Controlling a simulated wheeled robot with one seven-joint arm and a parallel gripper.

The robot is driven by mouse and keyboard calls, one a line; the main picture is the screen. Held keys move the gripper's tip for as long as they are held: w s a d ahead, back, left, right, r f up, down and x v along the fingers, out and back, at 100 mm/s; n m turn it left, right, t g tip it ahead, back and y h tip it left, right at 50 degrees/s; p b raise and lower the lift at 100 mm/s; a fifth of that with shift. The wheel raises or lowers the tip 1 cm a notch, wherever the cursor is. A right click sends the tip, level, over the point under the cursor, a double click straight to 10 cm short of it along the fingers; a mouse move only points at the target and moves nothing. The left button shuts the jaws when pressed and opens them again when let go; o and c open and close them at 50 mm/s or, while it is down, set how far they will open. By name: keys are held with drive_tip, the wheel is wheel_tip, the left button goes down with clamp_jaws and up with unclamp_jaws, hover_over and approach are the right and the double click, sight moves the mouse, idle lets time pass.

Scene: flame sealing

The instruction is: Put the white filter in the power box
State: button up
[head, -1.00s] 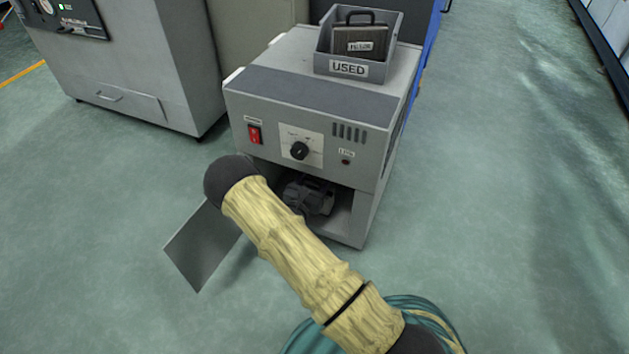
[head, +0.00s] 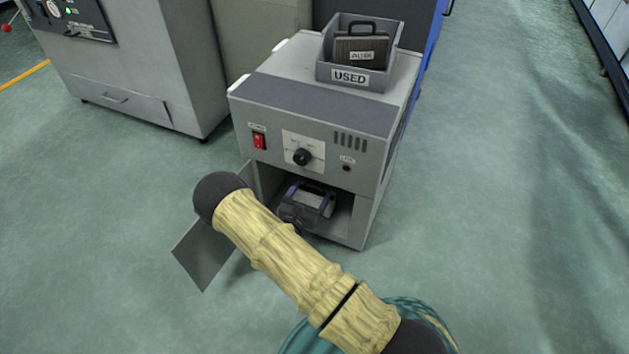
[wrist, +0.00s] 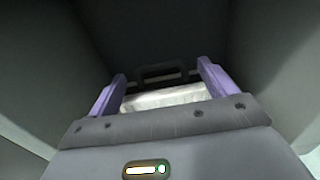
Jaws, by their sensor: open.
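The power box (head: 310,110) is a grey cabinet with a red switch, a dial and an open lower compartment. Its door (head: 207,250) hangs open at the lower left. My gripper (wrist: 161,78) is inside the compartment, with its purple fingers apart. The white filter (wrist: 165,97) lies between the fingers, with a dark handle at its far side. In the head view my gripper (head: 308,203) shows in the opening with a pale patch between its fingers. I cannot tell whether the fingers touch the filter. Its lower part is hidden.
A grey bin marked USED (head: 350,78) stands on top of the power box and holds a dark filter (head: 361,48) with a handle. A larger grey machine (head: 130,70) stands at the left. My own arm crosses the foreground. The green floor at the right is clear.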

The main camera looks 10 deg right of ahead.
drive_tip(key=p+v, duration=0.4)
drive_tip(key=v, duration=0.3)
drive_tip(key=shift+s, duration=0.15)
drive_tip(key=shift+a, duration=0.1)
